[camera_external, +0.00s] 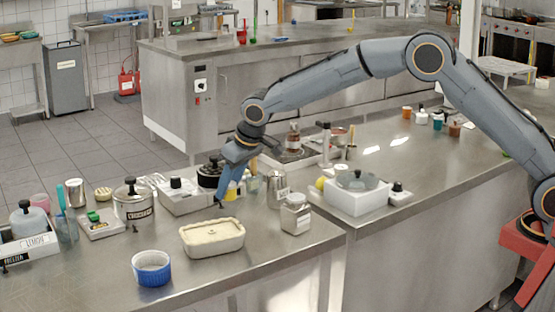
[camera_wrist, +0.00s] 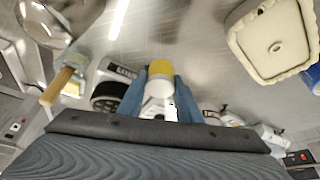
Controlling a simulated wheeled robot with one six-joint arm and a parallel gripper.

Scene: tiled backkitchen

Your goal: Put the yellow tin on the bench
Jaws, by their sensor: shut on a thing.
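The yellow tin (camera_external: 231,190) is between the blue fingers of my gripper (camera_external: 229,184), just right of a black-topped pot. In the wrist view the tin (camera_wrist: 160,70) shows a yellow end and a white lower part, with a blue finger of my gripper (camera_wrist: 161,90) on each side. My gripper is shut on it and points down. The bench (camera_external: 100,268) is the steel worktop below. I cannot tell whether the tin touches it or hangs just above; the fingers hide part of the tin.
A steel pot (camera_external: 134,206) stands left; a white tray with a glass lid (camera_external: 357,191) stands right. Bare steel lies around the dish and along the front edge.

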